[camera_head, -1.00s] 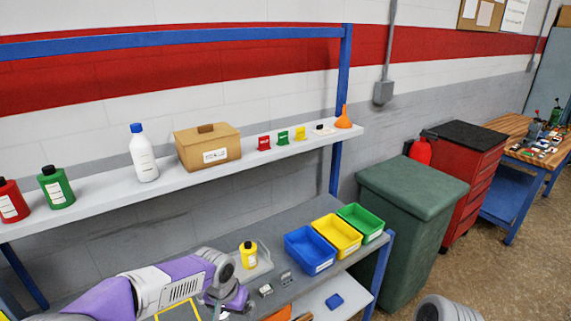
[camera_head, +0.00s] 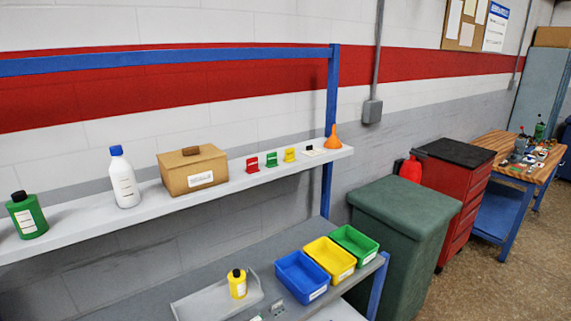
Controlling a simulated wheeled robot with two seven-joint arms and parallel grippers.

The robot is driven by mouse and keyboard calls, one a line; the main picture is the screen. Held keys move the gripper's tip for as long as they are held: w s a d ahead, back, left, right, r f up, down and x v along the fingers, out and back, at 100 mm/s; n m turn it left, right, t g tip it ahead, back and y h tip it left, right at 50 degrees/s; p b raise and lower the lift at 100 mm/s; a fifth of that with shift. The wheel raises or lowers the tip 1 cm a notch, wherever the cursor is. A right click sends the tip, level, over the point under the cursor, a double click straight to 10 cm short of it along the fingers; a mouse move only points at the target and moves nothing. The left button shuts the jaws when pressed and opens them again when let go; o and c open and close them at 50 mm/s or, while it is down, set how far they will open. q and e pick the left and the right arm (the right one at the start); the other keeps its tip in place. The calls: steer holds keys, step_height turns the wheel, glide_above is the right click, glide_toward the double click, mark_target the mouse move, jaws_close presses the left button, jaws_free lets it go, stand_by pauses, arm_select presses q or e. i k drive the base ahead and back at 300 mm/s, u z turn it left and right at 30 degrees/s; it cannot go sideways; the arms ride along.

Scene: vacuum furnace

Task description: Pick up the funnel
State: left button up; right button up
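The orange funnel (camera_head: 333,140) stands on the right end of the grey upper shelf (camera_head: 90,227), wide end down and spout up. Nothing touches it from my side. Neither of my grippers shows in the head view now.
Left of the funnel stand small yellow, green and red holders, a cardboard box (camera_head: 193,170), a white bottle (camera_head: 124,180) and a green bottle (camera_head: 27,215). Below are blue, yellow and green bins (camera_head: 354,243) and a yellow bottle (camera_head: 237,284). A blue post (camera_head: 330,120) rises beside the funnel.

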mark_target(333, 142)
steer(key=z, duration=1.75)
steer(key=i, duration=2.3)
steer(key=u, duration=2.45)
